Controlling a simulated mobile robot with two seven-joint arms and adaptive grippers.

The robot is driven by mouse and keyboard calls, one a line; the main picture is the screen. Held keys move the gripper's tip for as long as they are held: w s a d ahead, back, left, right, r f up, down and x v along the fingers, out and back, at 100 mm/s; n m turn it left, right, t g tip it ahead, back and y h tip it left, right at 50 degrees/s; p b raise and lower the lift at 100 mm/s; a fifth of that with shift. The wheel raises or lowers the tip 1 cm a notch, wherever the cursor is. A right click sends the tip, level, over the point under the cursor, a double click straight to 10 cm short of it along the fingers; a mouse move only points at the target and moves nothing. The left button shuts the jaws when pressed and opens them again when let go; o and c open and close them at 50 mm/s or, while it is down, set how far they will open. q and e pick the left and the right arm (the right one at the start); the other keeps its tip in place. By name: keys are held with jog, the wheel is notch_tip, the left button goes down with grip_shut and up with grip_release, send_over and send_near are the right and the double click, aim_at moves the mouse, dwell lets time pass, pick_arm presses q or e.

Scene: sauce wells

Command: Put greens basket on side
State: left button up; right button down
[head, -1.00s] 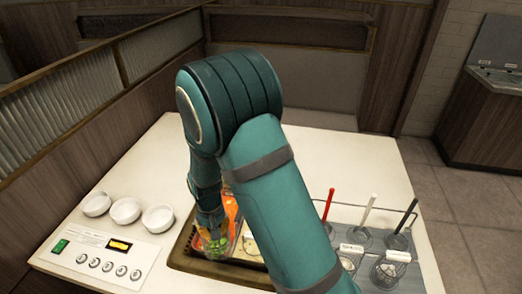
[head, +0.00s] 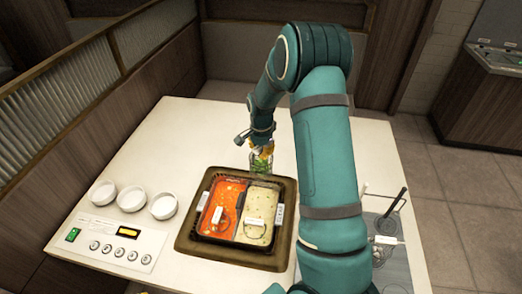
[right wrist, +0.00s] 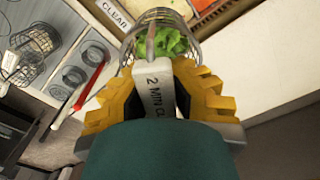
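The greens basket (head: 261,166) is a wire basket with green leaves inside. It also shows in the right wrist view (right wrist: 166,38). My right gripper (head: 256,143) is shut on its handle, whose white tag (right wrist: 158,88) reads "2 MIN" and is partly covered by the fingers. The basket hangs by the far edge of the hot pot (head: 240,239), off both soups; whether it touches the table is unclear. The pot has a red half on the left and a pale half on the right. My left gripper is not in view.
A grey mat (head: 397,272) with wire baskets stands at the right, partly hidden by my arm. White bowls (head: 131,198) and a control panel (head: 112,243) are at the left. The white table (head: 190,135) is clear behind the pot.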

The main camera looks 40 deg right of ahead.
jog(key=shift+f+b, duration=3.75)
jog(key=shift+f, duration=1.9)
pick_arm(q)
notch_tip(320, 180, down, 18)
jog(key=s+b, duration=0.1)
jog(key=b, duration=0.8)
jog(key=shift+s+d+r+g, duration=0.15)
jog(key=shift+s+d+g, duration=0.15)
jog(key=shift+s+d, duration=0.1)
pick_arm(e)
notch_tip(320, 180, down, 13)
jog(key=shift+f, duration=0.2)
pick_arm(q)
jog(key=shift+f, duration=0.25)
pick_arm(e)
jog(key=shift+f, duration=0.35)
jog(key=shift+c, duration=0.7)
grip_release()
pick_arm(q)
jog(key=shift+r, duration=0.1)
pick_arm(e)
jog(key=shift+r, duration=0.1)
